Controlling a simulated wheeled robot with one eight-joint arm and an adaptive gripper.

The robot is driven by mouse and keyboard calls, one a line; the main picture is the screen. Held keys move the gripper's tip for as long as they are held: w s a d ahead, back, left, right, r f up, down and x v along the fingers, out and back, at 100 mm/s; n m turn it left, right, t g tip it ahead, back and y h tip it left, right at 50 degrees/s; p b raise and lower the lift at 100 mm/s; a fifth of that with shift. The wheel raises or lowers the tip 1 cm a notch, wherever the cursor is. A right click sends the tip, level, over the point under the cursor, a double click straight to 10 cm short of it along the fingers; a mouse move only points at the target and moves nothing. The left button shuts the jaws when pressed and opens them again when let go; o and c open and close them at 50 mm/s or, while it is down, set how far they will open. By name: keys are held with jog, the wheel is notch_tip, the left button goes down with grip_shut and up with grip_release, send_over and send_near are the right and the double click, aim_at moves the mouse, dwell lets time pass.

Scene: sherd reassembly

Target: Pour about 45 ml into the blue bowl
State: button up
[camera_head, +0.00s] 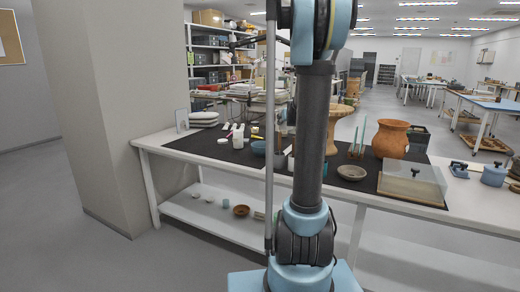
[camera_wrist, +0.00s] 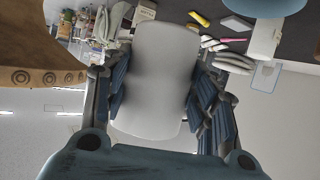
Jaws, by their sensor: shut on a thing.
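In the wrist view my gripper (camera_wrist: 153,95) is shut on a smooth pale grey container (camera_wrist: 155,60), with one dark finger on each side. Its mouth and any contents cannot be seen. The blue bowl (camera_head: 259,148) stands on the dark mat in the head view, just left of my arm's column. Part of a blue round thing, likely the same bowl (camera_wrist: 262,5), shows at the top right edge of the wrist view, apart from the held container. In the head view my arm hides most of the gripper.
A large terracotta jar (camera_head: 391,139), a shallow grey bowl (camera_head: 351,172) and a clear-lidded box (camera_head: 411,187) stand right of my arm. A terracotta stand (camera_head: 335,125) is behind it. Small white items (camera_head: 237,137) lie left of the bowl.

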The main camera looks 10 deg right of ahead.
jog(key=shift+d+r, duration=0.15)
dwell(0.3)
dwell(0.9)
